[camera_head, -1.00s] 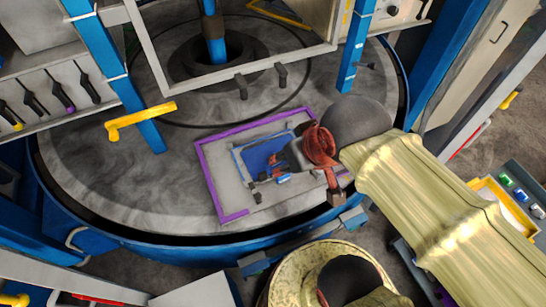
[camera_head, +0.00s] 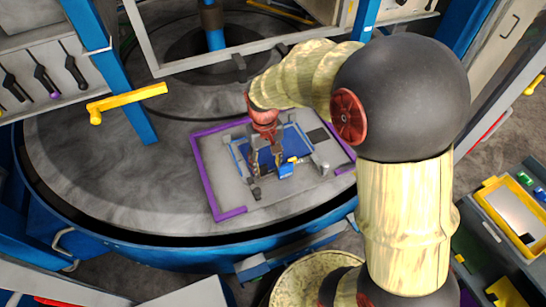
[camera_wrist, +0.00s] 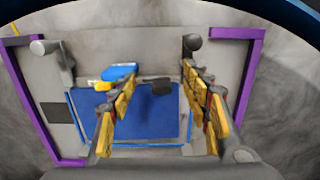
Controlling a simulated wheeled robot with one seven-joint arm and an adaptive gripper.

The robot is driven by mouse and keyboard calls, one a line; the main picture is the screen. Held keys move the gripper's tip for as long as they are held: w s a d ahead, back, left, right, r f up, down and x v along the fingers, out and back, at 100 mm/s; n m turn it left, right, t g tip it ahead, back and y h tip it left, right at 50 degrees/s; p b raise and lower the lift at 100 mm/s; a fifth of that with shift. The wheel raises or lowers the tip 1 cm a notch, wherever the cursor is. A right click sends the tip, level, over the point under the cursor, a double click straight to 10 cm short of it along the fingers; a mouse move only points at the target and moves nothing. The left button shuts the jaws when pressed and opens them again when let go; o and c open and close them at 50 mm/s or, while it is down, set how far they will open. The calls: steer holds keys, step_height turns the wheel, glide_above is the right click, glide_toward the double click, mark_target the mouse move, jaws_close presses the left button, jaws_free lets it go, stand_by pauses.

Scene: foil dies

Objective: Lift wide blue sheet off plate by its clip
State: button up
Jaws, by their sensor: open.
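The wide blue sheet (camera_head: 298,140) lies on the grey plate (camera_head: 218,180) with a purple border. It also shows in the wrist view (camera_wrist: 150,122), partly hidden by my fingers. A blue block with a yellow end (camera_head: 286,170) sits at its near edge; it shows in the wrist view too (camera_wrist: 118,72). A small dark piece (camera_wrist: 158,86) is at the same edge. I cannot tell which of these is the clip. My gripper (camera_head: 266,170) is above the sheet, pointing down. In the wrist view its yellow-padded fingers (camera_wrist: 160,76) are apart, with nothing held between them.
Grey posts stand near the plate's edge, left (camera_wrist: 42,47) and right (camera_wrist: 192,42) in the wrist view. A yellow handle (camera_head: 127,101) and a blue upright (camera_head: 120,90) stand left of the plate. The round table (camera_head: 80,165) is bare at left.

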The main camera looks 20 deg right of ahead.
mark_target(262, 166)
steer(key=shift+t, duration=0.3)
steer(key=w, duration=0.4)
steer(key=shift+w+r, duration=0.1)
steer(key=shift+w, duration=0.1)
step_height(262, 166, down, 8)
steer(key=shift+a+r, duration=0.1)
steer(key=shift+r, duration=0.15)
jaws_close()
